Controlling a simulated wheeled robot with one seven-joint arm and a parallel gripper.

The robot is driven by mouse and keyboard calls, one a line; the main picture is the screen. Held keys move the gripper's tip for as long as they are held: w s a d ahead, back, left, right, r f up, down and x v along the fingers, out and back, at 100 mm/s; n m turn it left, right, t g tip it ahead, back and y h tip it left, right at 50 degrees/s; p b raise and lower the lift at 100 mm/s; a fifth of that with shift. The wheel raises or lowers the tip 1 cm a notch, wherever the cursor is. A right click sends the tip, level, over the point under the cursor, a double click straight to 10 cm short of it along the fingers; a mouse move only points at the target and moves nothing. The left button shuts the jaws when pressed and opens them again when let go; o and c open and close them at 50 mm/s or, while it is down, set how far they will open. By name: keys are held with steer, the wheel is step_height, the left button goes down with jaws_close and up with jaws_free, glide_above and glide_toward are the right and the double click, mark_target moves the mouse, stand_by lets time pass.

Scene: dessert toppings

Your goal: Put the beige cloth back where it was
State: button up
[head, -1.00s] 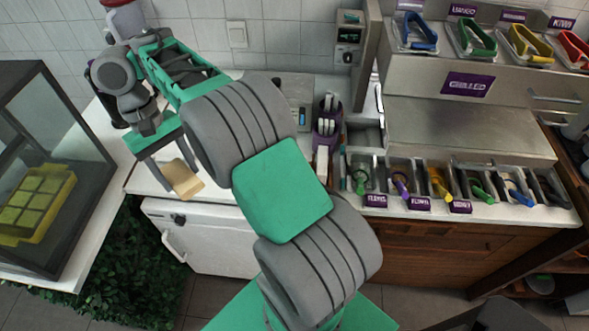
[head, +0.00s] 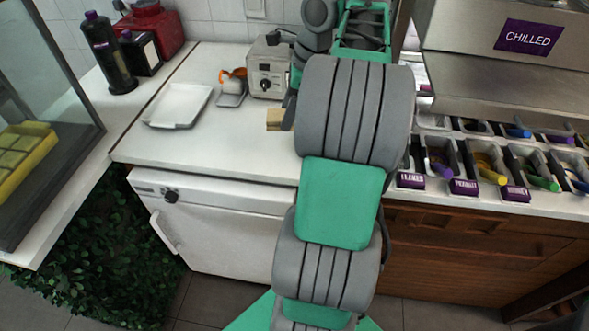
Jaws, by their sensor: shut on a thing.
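The beige cloth (head: 274,119) shows as a small tan piece above the white counter, right of its middle. My gripper (head: 289,116) is shut on it; only a dark finger shows at the cloth's right edge. My own arm hides the rest of the gripper and perhaps part of the cloth. I cannot tell whether the cloth touches the counter.
A white tray (head: 178,106), a grey scale-like device (head: 232,94) with an orange-and-white item, and a grey box with a dial (head: 270,78) stand on the counter (head: 215,140). A black bottle (head: 107,55) stands back left. Topping bins (head: 485,160) line the right.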

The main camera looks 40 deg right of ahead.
steer(key=shift+s+d+f+m+b, duration=0.25)
steer(key=shift+d+f+m+b, duration=0.05)
steer(key=shift+d+f+m, duration=0.2)
steer(key=shift+s+d+f+m+b, duration=0.2)
steer(key=shift+d+f+m+b, duration=0.1)
steer(key=shift+d+f+m, duration=0.15)
step_height(320, 180, down, 9)
steer(key=b, duration=0.7)
steer(key=shift+a+f+b, duration=0.1)
steer(key=shift+f+b, duration=0.05)
steer(key=shift+b, duration=0.25)
steer(key=shift+r, duration=0.2)
steer(key=shift+f, duration=0.15)
steer(key=o, duration=1.3)
